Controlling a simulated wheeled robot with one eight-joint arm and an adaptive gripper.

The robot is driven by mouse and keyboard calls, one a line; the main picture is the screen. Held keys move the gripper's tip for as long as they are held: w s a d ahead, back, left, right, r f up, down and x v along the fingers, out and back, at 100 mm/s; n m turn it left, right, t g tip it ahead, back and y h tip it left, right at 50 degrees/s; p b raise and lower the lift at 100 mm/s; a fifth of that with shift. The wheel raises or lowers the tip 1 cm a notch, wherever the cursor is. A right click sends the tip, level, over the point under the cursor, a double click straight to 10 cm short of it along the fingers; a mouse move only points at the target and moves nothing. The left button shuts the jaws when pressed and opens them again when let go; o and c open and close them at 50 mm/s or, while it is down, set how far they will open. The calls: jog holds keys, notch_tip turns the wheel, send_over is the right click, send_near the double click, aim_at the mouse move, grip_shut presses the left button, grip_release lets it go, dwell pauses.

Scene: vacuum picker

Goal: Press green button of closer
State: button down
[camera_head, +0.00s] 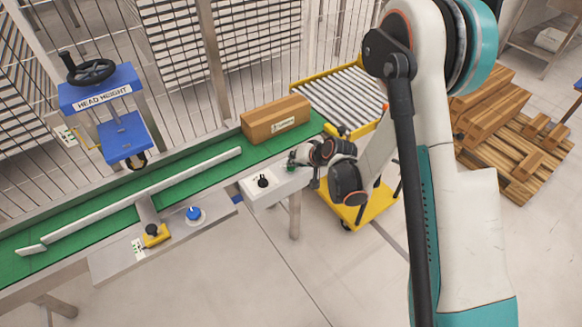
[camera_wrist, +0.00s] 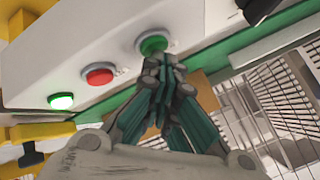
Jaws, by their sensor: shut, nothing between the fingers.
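A white control box (camera_head: 262,188) sits on the front edge of the conveyor in the head view. In the wrist view the box (camera_wrist: 60,55) carries a green button (camera_wrist: 153,43), a red button (camera_wrist: 98,76) and a small lit green lamp (camera_wrist: 61,101) in a row. My gripper (camera_wrist: 163,66) is shut and empty. Its fingertips are right at the green button and overlap its lower edge in the picture; I cannot tell whether they touch it. In the head view my gripper (camera_head: 296,160) is at the right end of the box and partly hides the buttons.
A cardboard box (camera_head: 276,118) lies on the green conveyor belt (camera_head: 190,180). A yellow-framed roller table (camera_head: 345,100) and a yellow cart (camera_head: 362,212) are close to my arm. The floor in front is clear.

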jog(key=shift+r, duration=0.65)
jog(key=shift+r+p, duration=0.1)
jog(key=shift+p, duration=0.2)
jog(key=shift+r+p, duration=1.3)
jog(key=shift+r, duration=1.1)
jog(key=s+d+r+h, duration=0.2)
jog(key=s+d+r, duration=0.35)
jog(key=r, duration=0.45)
jog(key=s+d+r+h, duration=0.1)
jog(key=s+d+r, duration=0.4)
jog(key=r, duration=0.5)
jog(key=s+d+r+h, duration=0.1)
jog(key=s+d, duration=0.3)
jog(key=s, duration=0.6)
jog(key=s+d+r+n+h, duration=0.1)
jog(key=s+d+r, duration=0.3)
jog(key=s, duration=0.7)
jog(key=shift+h, duration=0.5)
